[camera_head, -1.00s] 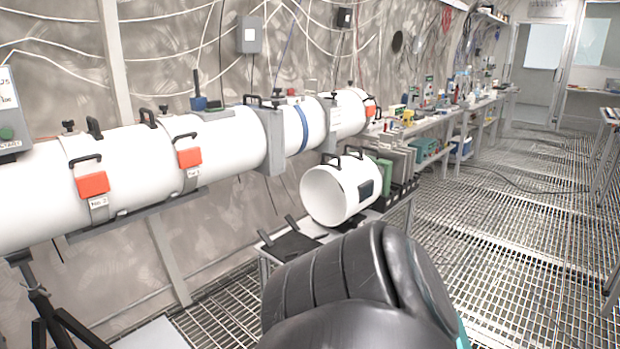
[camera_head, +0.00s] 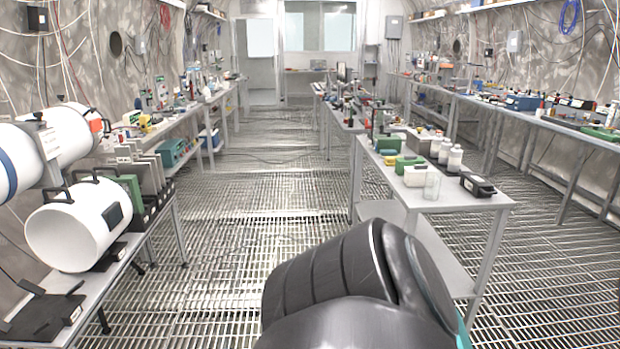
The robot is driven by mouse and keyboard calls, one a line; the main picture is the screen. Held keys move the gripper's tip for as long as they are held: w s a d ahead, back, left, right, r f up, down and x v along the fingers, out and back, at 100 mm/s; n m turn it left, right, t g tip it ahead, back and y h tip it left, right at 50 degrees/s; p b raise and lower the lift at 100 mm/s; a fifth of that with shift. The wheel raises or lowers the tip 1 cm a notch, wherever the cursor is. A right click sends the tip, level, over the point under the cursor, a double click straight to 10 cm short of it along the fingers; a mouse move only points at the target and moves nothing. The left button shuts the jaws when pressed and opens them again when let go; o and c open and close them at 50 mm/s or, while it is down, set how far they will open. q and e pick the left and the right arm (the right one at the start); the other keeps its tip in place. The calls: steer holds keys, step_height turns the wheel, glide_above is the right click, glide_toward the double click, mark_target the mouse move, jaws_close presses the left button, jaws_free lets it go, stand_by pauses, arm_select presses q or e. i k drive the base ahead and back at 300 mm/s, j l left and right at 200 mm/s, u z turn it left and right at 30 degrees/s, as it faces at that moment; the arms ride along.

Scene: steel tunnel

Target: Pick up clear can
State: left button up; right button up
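A clear, see-through cylinder (camera_head: 432,186), which looks like the clear can, stands upright near the front end of the middle table (camera_head: 455,203). It is small and faint in the picture. A dark arm part of mine fills the lower middle of the view, well in front of the table. Neither of my gripper's fingers show, so both grippers are out of view.
White bottles (camera_head: 455,159), green boxes (camera_head: 408,164) and a black device (camera_head: 478,184) stand near the can. A large white cylinder (camera_head: 75,235) sits on the left bench. Grated floor (camera_head: 260,190) lies clear between the left benches and the middle table.

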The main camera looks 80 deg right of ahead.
mark_target(433, 177)
steer(key=z, duration=3.05)
